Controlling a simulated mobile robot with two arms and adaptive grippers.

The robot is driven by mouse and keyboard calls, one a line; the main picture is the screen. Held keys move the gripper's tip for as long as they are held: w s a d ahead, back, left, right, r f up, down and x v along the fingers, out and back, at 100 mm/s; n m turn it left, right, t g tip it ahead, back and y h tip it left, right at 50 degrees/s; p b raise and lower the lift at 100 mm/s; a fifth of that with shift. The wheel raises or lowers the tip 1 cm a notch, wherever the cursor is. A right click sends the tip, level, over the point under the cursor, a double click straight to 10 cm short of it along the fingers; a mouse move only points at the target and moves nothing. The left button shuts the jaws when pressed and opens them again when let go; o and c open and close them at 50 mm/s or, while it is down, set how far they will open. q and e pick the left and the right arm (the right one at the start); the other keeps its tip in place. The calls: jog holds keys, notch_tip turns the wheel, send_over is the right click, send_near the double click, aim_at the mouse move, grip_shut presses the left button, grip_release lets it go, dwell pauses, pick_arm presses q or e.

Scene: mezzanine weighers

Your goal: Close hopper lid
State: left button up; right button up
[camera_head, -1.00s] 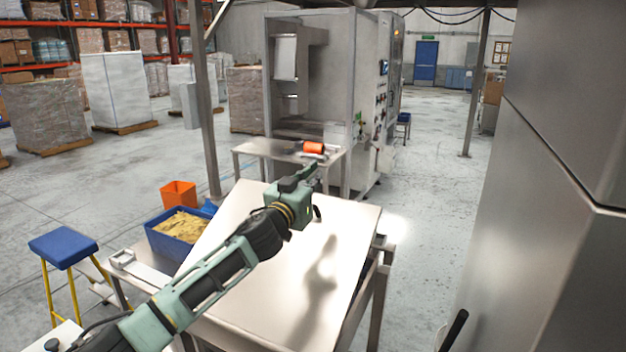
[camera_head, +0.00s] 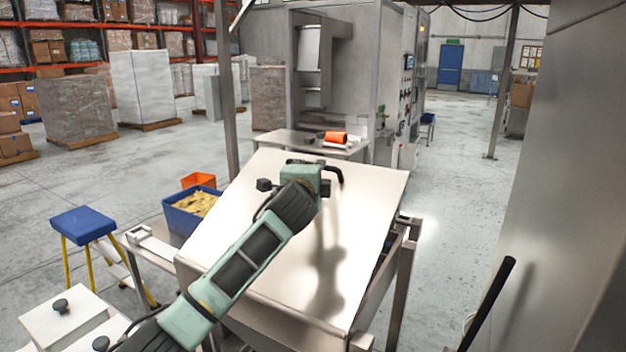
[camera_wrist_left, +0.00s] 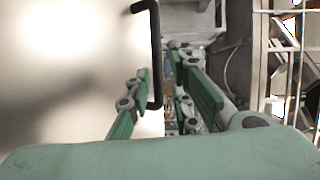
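The hopper lid (camera_head: 375,200) is a broad, pale metal panel, sloping in the head view, with a bright sheen and a dark shadow of my arm on it. It fills the left of the left wrist view (camera_wrist_left: 60,70). A black bar handle (camera_wrist_left: 155,50) stands at the lid's edge; its dark curved end shows past my gripper in the head view (camera_head: 338,173). My left gripper (camera_head: 320,175) is over the lid's far part. Its green fingers (camera_wrist_left: 161,68) are apart, with the handle between them, close to the left finger. Contact cannot be told. My right gripper is out of view.
A blue bin of yellow pieces (camera_head: 181,220) and an orange bin (camera_head: 198,181) are left of the lid. A blue-topped stool (camera_head: 82,224) stands farther left. A metal table (camera_head: 275,138) with an orange item (camera_head: 336,137) is behind. Open floor lies right.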

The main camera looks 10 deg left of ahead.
pick_arm(q)
jog(key=shift+w+a+f+m, duration=0.1)
jog(key=shift+f+m, duration=0.1)
jog(key=shift+m, duration=0.2)
jog(key=shift+w+p, duration=0.35)
jog(key=shift+w, duration=0.25)
jog(key=w, duration=0.2)
jog(key=w+p, duration=0.1)
jog(key=w, duration=0.1)
jog(key=shift+a+f, duration=0.15)
jog(key=shift+f, duration=0.1)
jog(key=shift+w+f, duration=0.1)
jog(key=shift+w, duration=1)
jog(key=shift+a, duration=0.1)
jog(key=shift+c, duration=0.2)
grip_shut()
jog(key=shift+f, duration=0.1)
